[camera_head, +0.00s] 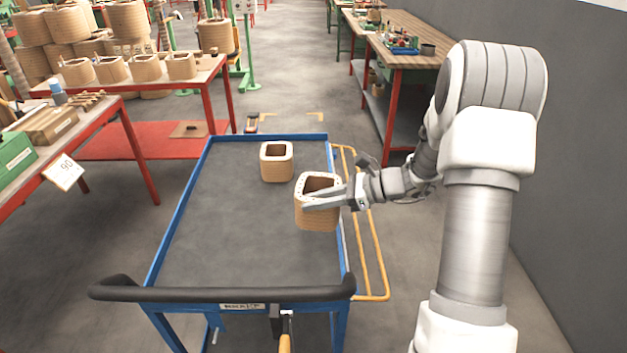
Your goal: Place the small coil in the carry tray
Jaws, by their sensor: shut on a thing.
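A tan wound coil (316,218) with a square opening and pale rim is at the right side of the blue cart. My gripper (312,200) reaches in from the right and is shut on this coil at its upper part. I cannot tell whether its base touches the cart top or hangs just above it. A second, similar coil (276,164) stands upright on the cart's grey top, further back and apart from the held one. The cart's tray-like top (225,235) has a raised blue rim. No separate carry tray can be made out.
The cart's black handle (220,293) crosses the near side, and a yellow rail (373,255) runs along its right. The left and middle of the cart top are clear. Tables with several coils (145,67) stand at left, and a workbench (415,45) at back right.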

